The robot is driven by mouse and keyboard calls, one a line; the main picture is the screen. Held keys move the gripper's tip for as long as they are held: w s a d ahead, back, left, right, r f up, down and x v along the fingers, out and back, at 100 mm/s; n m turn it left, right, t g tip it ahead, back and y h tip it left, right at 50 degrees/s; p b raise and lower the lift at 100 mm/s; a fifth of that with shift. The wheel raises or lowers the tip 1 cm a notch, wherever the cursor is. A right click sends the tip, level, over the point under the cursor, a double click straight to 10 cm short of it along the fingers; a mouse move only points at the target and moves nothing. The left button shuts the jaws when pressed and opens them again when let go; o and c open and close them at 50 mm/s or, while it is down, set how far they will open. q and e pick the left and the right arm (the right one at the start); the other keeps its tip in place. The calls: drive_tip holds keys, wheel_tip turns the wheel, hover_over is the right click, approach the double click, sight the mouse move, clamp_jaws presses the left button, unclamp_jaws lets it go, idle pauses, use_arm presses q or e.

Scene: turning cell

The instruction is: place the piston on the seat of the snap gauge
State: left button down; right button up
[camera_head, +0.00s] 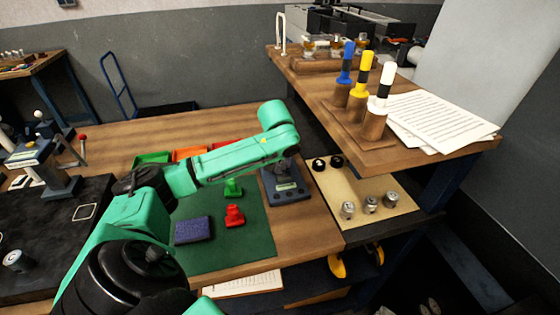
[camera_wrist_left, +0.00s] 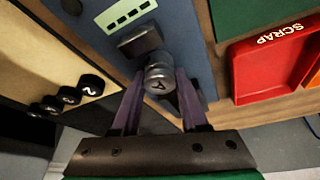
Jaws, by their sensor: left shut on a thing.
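My left gripper (camera_wrist_left: 155,98) is shut on a silver piston (camera_wrist_left: 158,79), whose marked round end faces the wrist camera. The snap gauge (camera_wrist_left: 180,25) is a blue-grey plate with a pale green display and a dark block-like seat (camera_wrist_left: 140,40). In the wrist view the piston is right beside the seat and overlaps its edge; I cannot tell if they touch. In the head view the left gripper (camera_head: 287,168) is over the back part of the snap gauge (camera_head: 290,197), and my arm hides the piston there. My right gripper is not in view.
Several silver pistons (camera_head: 370,204) stand on a tan board right of the gauge, with black numbered pieces (camera_wrist_left: 90,86) nearby. A red scrap tray (camera_wrist_left: 255,75) lies close on the other side. A green mat (camera_head: 200,255) holds a blue block (camera_head: 193,230) and red stand (camera_head: 235,216).

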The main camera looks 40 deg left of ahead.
use_arm(q)
drive_tip(key=shift+c, duration=2.1)
unclamp_jaws()
drive_tip(key=v, duration=1.2)
drive_tip(key=shift+b, duration=0.4)
drive_tip(key=shift+r, duration=0.1)
